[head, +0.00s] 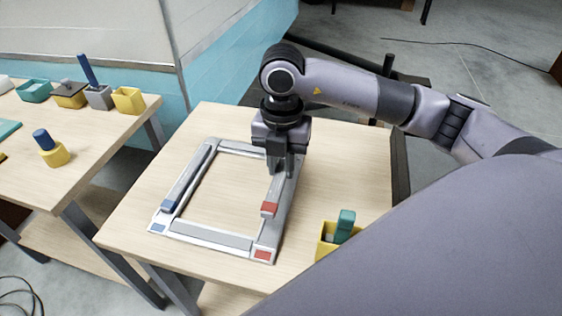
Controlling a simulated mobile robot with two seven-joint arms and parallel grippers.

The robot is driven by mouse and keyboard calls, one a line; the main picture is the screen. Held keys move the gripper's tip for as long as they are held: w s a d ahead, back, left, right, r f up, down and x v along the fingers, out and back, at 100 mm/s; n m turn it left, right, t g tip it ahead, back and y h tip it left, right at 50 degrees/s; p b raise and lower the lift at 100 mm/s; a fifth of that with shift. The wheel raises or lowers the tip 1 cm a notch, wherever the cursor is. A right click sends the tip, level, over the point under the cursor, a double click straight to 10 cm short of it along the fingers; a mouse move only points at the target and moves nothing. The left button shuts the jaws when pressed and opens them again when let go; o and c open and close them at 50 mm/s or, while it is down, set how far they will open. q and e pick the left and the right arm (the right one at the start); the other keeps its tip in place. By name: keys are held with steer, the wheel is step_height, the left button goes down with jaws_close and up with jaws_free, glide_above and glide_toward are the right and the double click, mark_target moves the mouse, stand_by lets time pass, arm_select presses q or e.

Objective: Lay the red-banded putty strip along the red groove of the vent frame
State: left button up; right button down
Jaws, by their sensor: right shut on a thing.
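The pale grey vent frame (214,240) lies on the front table, with a red mark (262,254) at its near right corner and a blue mark (157,228) at its near left corner. My right gripper (279,172) is over the frame's right side, shut on the grey red-banded putty strip (273,193). The strip's red band (269,209) points toward the near side. The strip runs roughly along the right side; whether it touches the groove cannot be told. The gripper hides its far end. My left gripper is out of view.
A blue-banded strip (184,182) lies along the frame's left side. A yellow container (324,243) with a teal piece (345,224) stands at the table's right. Another table (95,150) at left holds several small containers. My right arm covers the right side.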

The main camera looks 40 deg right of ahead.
steer(key=shift+f+b, duration=2.35)
steer(key=shift+f, duration=0.55)
steer(key=shift+f+b, duration=0.45)
steer(key=c, duration=0.9)
jaws_free()
steer(key=shift+o, duration=0.2)
steer(key=shift+r, duration=3.6)
steer(key=shift+a, duration=0.1)
